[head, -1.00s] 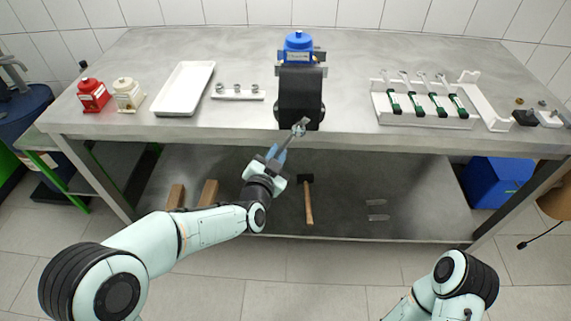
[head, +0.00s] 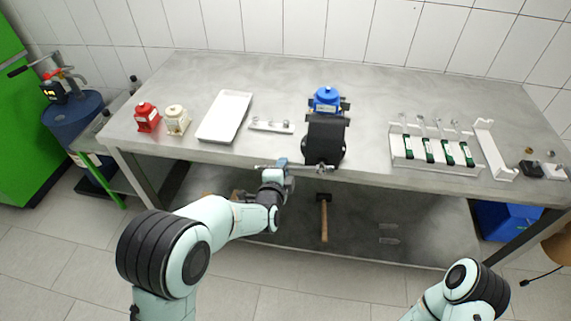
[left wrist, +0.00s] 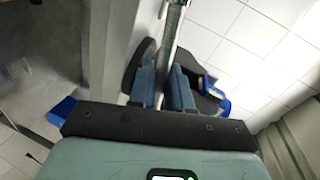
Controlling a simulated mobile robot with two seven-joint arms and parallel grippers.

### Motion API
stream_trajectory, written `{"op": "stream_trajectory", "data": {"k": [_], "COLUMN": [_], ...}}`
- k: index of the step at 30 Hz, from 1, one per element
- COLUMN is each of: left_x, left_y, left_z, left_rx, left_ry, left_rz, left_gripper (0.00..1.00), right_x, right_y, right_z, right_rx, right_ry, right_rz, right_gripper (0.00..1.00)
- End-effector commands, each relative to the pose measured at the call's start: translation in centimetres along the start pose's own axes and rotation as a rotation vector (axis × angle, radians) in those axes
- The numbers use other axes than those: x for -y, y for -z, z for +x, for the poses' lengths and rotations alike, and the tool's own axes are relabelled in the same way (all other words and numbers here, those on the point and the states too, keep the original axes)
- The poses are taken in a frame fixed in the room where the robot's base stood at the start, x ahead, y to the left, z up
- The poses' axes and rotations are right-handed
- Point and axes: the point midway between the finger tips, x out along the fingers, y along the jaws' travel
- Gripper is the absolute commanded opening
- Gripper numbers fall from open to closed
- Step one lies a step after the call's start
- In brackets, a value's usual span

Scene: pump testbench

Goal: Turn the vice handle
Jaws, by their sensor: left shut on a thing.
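The dark vice (head: 325,140) stands at the front edge of the workbench, with a blue pump part (head: 326,98) on top. Its metal handle (head: 305,168) runs nearly level in the head view, from the vice's front out to the left. My left gripper (head: 281,164) is shut on the handle, left of the vice. In the left wrist view the handle (left wrist: 172,35) passes between the two blue fingers of this gripper (left wrist: 164,88). The vice (left wrist: 142,60) shows dark behind them, partly hidden. My right gripper is not in view.
A white tray (head: 225,116), red pot (head: 147,117) and cream pot (head: 176,120) stand on the bench's left. A white rack (head: 432,163) with green-handled tools is on the right. A hammer (head: 324,217) lies on the lower shelf.

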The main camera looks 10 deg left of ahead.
Motion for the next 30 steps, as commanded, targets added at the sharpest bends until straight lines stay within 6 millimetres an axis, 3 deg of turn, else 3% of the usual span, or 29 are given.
{"op": "stream_trajectory", "data": {"k": [3, 9, 25, 26, 27, 30], "left_x": [0.6, 0.9, 0.9, 0.8, 0.8, 0.9], "left_y": [0.1, 0.1, 0.1, 0.1, 0.1, 0.1], "left_z": [-0.3, -0.5, -0.6, -0.6, -0.6, -0.6], "left_rx": [0.015, 0.031, 0.037, 0.037, 0.036, 0.036], "left_ry": [-0.011, -0.012, -0.014, -0.014, -0.015, -0.012], "left_rz": [0.059, 0.119, 0.139, 0.139, 0.139, 0.139], "left_gripper": [0.00, 0.00, 0.00, 0.21, 0.33, 0.33], "right_x": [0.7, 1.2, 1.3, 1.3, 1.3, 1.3], "right_y": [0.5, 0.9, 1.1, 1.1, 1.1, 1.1], "right_z": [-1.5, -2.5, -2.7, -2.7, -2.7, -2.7], "right_rx": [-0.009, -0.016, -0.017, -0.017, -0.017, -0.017], "right_ry": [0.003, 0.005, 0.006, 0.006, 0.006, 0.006], "right_rz": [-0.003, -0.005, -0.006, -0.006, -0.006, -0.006], "right_gripper": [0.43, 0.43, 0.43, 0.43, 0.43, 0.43]}}
